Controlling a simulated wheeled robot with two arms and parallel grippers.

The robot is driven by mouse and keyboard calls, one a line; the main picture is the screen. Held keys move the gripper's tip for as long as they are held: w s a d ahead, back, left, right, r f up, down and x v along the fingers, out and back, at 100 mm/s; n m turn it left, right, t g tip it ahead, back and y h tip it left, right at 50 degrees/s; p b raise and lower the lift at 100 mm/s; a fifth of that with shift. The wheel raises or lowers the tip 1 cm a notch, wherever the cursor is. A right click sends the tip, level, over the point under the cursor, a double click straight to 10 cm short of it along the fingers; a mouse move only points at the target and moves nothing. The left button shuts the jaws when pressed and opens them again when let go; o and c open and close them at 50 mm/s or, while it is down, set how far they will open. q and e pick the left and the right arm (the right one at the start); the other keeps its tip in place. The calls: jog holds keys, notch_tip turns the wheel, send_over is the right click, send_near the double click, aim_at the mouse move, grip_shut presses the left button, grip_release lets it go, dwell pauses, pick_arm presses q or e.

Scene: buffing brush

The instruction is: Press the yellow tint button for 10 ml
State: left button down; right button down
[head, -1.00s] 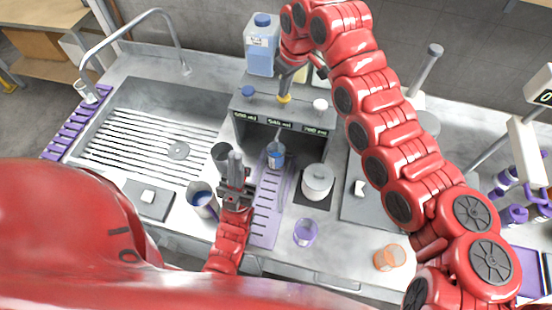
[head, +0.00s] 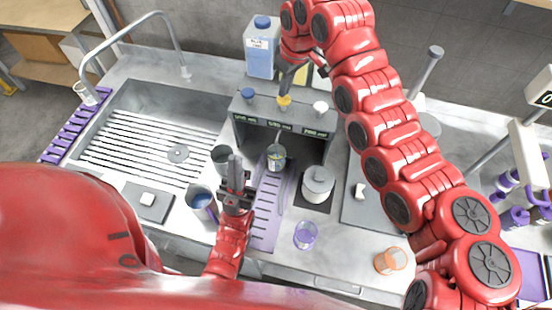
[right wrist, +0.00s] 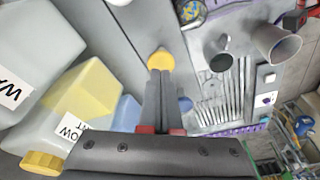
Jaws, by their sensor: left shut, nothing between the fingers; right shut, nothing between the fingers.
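The grey tint dispenser (head: 262,112) stands at the back of the counter, with a blue button (head: 248,94), a yellow button (head: 284,101) and a white button (head: 320,107) on top. My right gripper (head: 284,92) is shut and points down, its tips at the yellow button; the right wrist view shows the yellow button (right wrist: 160,59) right at the fingertips. A clear cup (head: 276,160) stands under the dispenser, with yellowish colour at its contents. The small displays on the dispenser are too blurred to read surely. My left gripper (head: 236,163) is shut and empty, pointing up in front of the dispenser.
A jug with a blue cap (head: 261,45) stands behind the dispenser. A yellow container (right wrist: 88,98) shows in the right wrist view. A white-lidded pot (head: 318,180), a purple cup (head: 305,234) and an orange cup (head: 391,259) stand on the counter. The sink (head: 150,140) is left.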

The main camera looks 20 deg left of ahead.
jog(key=shift+r, duration=0.3)
jog(key=v, duration=0.2)
jog(key=p+v, duration=0.1)
jog(key=v, duration=0.1)
jog(key=a+p+v, duration=0.1)
jog(key=shift+w+r, duration=0.25)
jog(key=shift+r, duration=0.25)
dwell(0.5)
